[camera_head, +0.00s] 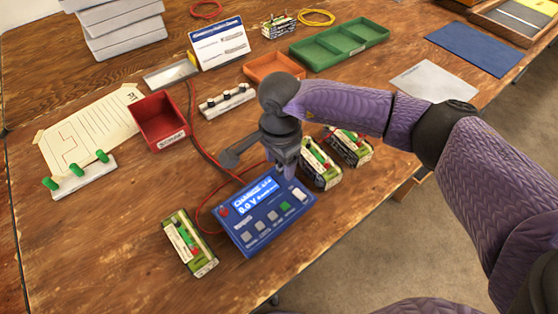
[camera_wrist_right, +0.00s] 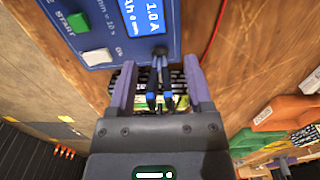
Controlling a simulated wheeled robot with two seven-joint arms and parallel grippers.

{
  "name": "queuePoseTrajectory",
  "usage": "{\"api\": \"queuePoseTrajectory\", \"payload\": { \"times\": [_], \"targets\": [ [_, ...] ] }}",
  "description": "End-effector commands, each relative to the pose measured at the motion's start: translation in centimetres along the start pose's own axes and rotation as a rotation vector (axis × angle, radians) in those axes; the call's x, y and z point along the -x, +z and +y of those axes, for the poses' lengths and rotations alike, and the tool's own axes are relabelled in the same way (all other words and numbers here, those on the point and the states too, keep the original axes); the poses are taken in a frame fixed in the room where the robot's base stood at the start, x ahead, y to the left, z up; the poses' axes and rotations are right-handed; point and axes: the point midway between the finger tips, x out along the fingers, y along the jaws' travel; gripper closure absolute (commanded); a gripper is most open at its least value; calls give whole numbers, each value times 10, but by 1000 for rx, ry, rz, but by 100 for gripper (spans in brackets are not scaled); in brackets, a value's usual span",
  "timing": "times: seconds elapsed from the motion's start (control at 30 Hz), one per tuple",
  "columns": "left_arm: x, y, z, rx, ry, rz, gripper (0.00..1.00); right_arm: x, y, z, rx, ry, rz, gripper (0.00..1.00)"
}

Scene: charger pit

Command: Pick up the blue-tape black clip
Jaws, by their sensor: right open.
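The black clip with blue tape (camera_wrist_right: 152,99) shows in the right wrist view as two dark prongs with blue bands. It lies between the two fingers of my right gripper (camera_wrist_right: 160,75), beside the edge of the blue charger (camera_wrist_right: 90,25). The fingers stand apart on either side of it, and I see no clear contact. In the head view my right gripper (camera_head: 286,168) points down just behind the charger (camera_head: 262,215). The clip is hidden there by the gripper and wrist. My left gripper is not in view.
Green-and-white battery packs stand left (camera_head: 190,243) and right (camera_head: 320,165) of the charger. Red leads run across the wooden table (camera_head: 110,240). A red bin (camera_head: 160,122), orange tray (camera_head: 275,68) and green tray (camera_head: 340,43) stand farther back. The table's front left is clear.

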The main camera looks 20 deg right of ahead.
Motion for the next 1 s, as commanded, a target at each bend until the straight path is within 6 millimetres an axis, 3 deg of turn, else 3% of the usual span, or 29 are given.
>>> {"api": "queuePoseTrajectory", "payload": {
  "times": [0.17,0.47,0.77,1.0],
  "targets": [
    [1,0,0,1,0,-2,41,0,0,0,0,-2,0,35],
    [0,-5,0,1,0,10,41,1,0,0,0,-2,-1,99],
    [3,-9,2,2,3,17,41,6,0,0,0,-3,-1,100],
    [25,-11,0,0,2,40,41,70,0,-1,1,-9,0,100]
  ]
}}
